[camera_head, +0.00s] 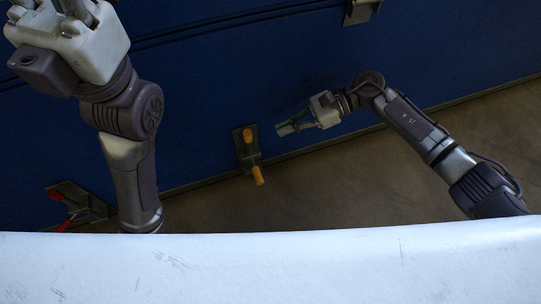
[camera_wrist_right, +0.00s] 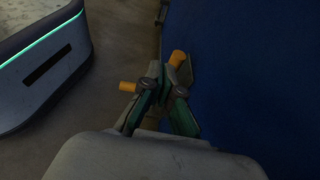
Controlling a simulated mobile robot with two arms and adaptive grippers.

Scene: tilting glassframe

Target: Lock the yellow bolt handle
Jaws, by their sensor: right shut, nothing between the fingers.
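The yellow bolt handle (camera_head: 258,175) hangs below a grey metal plate (camera_head: 240,150) on the blue frame in the head view. A second yellow part (camera_head: 247,134) sits higher on the same plate. My right gripper (camera_head: 282,130) is shut and empty, just right of the plate, with a visible gap. In the right wrist view the shut fingers (camera_wrist_right: 163,84) cover the middle of the bolt. One yellow end (camera_wrist_right: 128,87) shows left of the fingers and another (camera_wrist_right: 177,58) above right. My left gripper (camera_head: 45,5) is cut off at the top left, so its opening cannot be told.
A blue panel (camera_head: 210,80) fills the back. A red-handled bolt (camera_head: 62,207) is at lower left and another metal bracket (camera_head: 361,10) at top right. A white surface (camera_head: 270,270) spans the front. Brown floor (camera_head: 330,190) lies open below the panel.

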